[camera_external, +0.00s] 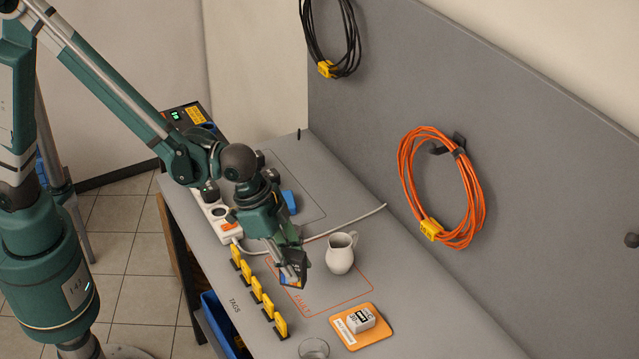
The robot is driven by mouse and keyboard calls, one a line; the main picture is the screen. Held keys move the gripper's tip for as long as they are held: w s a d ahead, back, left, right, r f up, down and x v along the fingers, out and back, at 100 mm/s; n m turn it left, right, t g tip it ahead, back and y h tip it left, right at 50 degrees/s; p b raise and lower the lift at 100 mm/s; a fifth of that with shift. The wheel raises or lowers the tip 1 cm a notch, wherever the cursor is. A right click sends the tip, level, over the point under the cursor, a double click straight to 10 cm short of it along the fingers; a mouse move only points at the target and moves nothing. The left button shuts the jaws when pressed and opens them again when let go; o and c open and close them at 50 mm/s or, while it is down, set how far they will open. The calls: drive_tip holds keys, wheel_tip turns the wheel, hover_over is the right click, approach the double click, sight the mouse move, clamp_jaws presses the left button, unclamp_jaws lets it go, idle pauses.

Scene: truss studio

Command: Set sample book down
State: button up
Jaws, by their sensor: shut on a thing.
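The gripper points down over the left part of an orange outlined rectangle (343,303) on the grey bench. I cannot tell whether the held thing touches the bench top.
A white pitcher (340,253) stands just right of my gripper. Several yellow tags (257,288) stand in a row to the left. A white power strip (217,212) and cable lie behind.

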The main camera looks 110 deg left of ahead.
drive_tip(key=s+a+r+p, duration=0.1)
drive_tip(key=s+a, duration=0.1)
drive_tip(key=a, duration=1.6)
drive_tip(key=s+a+p, duration=0.1)
drive_tip(key=s+a, duration=0.1)
drive_tip(key=a, duration=1.6)
drive_tip(key=s+a, duration=0.6)
drive_tip(key=a, duration=0.4)
drive_tip(key=s+a+r+p, duration=0.1)
drive_tip(key=s+a, duration=0.5)
drive_tip(key=a, duration=0.3)
drive_tip(key=s+a, duration=0.6)
drive_tip(key=a, duration=0.4)
drive_tip(key=shift+s+a+r, duration=0.2)
drive_tip(key=shift+s+a, duration=0.1)
drive_tip(key=shift+a, duration=0.05)
drive_tip(key=shift+f, duration=0.1)
drive_tip(key=shift+f, duration=3.05)
drive_tip(key=shift+f, duration=1.85)
